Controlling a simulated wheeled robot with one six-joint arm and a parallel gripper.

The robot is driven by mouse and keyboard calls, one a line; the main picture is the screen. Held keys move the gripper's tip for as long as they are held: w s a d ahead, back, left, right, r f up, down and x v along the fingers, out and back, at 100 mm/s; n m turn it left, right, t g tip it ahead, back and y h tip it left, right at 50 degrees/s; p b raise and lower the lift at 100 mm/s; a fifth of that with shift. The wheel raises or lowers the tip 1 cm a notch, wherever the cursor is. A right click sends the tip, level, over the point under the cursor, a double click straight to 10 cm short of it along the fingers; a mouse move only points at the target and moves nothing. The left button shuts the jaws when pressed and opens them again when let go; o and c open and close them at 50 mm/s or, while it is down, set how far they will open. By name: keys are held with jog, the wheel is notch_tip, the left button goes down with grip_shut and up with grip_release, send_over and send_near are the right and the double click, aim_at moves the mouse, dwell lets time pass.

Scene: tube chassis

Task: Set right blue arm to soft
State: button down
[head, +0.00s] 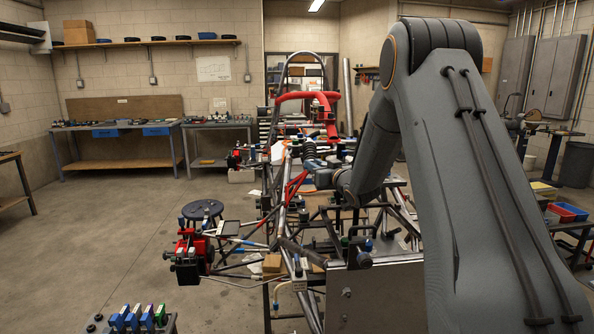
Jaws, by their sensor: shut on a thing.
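My arm reaches in from the right and down over the tube chassis (283,222). My gripper (311,164) is small in the head view, at the far end of the arm among the chassis tubes, near a black spring unit. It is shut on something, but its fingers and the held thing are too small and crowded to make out. I cannot tell which part is the right blue arm or how it is set. Thin blue rods (246,241) show at the left of the chassis, apart from my gripper.
A red roll-hoop pad (308,97) rises behind my gripper. A red and black corner unit (190,250) and a round stool (202,210) stand at the left. Coloured levers (134,318) are at the lower left. Workbenches (120,164) line the back wall. The left floor is clear.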

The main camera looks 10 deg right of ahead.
jog(key=shift+a, duration=0.15)
jog(key=c, duration=1.6)
grip_release()
jog(key=shift+c, duration=0.2)
jog(key=shift+s, duration=0.15)
jog(key=shift+s+d, duration=0.2)
jog(key=shift+s, duration=0.05)
jog(key=s+b, duration=0.1)
jog(key=s, duration=0.3)
jog(key=s+d+b, duration=0.1)
jog(key=s, duration=0.1)
jog(key=shift+s+b, duration=0.3)
jog(key=shift+s, duration=0.2)
